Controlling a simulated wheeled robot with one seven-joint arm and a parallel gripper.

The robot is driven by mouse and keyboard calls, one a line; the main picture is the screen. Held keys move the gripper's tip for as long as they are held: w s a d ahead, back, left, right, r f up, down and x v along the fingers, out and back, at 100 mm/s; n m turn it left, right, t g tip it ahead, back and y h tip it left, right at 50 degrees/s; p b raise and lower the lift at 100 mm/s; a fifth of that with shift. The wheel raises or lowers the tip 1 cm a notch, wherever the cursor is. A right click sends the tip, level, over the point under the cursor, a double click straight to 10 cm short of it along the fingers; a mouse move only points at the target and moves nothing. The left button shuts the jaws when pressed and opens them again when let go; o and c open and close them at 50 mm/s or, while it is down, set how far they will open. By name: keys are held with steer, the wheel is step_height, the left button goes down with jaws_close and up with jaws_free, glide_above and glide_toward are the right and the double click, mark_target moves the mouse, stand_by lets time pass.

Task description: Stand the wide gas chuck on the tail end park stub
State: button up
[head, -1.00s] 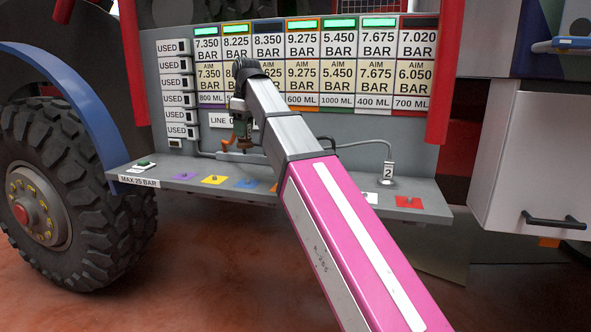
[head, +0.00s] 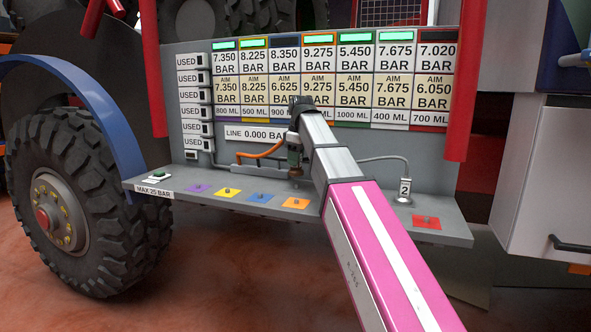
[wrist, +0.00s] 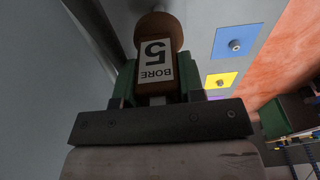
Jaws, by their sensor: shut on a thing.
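My gripper (head: 295,162) is shut on the wide gas chuck, held above the grey shelf (head: 350,215) in front of the gauge panel. In the wrist view the chuck (wrist: 158,32) is brown with a round end and a white "BORE 5" label, between the green fingers of my gripper (wrist: 157,82). An orange hose (head: 258,153) runs left of it. Small stubs stand on coloured squares: purple (head: 199,188), yellow (head: 228,194), blue (head: 261,198), orange (head: 296,203) and red (head: 426,222). My arm hides part of the shelf. I cannot tell which is the tail end park stub.
A fitting tagged "2" (head: 404,188) stands on the shelf at right, with a grey hose. A green button (head: 159,174) is at the left end. Red posts (head: 464,90) flank the panel; a big tyre (head: 75,200) stands at left.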

mark_target(295, 171)
steer(key=shift+f, duration=1.85)
steer(key=shift+f, duration=0.6)
steer(key=o, duration=1.1)
steer(key=shift+c, duration=0.2)
steer(key=r, duration=0.4)
steer(key=d+r, duration=0.1)
steer(key=r, duration=0.7)
steer(key=shift+s+d+r, duration=0.15)
steer(key=shift+s, duration=0.05)
steer(key=shift+s+r, duration=0.1)
steer(key=shift+r, duration=0.35)
steer(key=shift+s, duration=0.15)
